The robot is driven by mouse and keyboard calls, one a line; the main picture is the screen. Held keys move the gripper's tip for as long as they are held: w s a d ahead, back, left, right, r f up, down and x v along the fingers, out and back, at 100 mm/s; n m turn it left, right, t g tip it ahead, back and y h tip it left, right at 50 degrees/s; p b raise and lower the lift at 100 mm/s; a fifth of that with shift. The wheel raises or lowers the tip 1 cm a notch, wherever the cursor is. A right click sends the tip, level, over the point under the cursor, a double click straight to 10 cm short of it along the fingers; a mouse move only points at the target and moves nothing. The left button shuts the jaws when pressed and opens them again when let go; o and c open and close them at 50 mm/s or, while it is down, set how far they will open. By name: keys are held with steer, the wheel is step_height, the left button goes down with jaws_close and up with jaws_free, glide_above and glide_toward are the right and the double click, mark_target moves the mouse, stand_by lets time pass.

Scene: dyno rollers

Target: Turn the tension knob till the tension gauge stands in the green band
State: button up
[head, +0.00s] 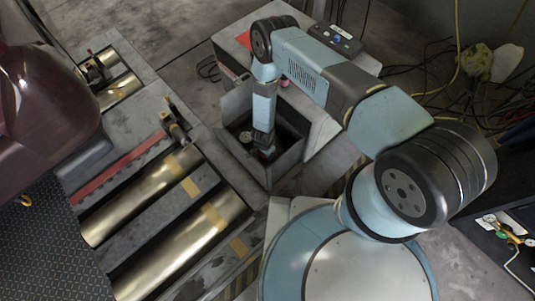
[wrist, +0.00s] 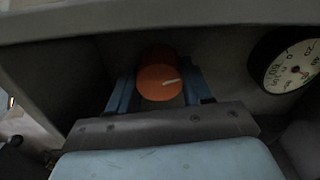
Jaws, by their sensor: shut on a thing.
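The tension knob (wrist: 158,80) is an orange round knob in the wrist view, with a white mark on its face pointing right and slightly up. My gripper (wrist: 160,92) has its blue fingers on both sides of the knob, shut on it. The tension gauge (wrist: 292,62) is a white round dial with a dark rim, right of the knob and cut by the picture's edge.
The grey box walls (head: 240,105) stand close around my gripper. Metal rollers (head: 195,245) lie in the floor at left, beside a dark red car body (head: 45,100). A control box (head: 336,39) sits on a bench behind. Cables lie at right.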

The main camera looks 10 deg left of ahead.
steer(key=shift+w+m, duration=0.25)
steer(key=shift+m, duration=0.05)
stand_by(0.4)
steer(key=o, duration=1)
steer(key=shift+s, duration=0.15)
steer(key=shift+o, duration=0.2)
step_height(320, 180, up, 14)
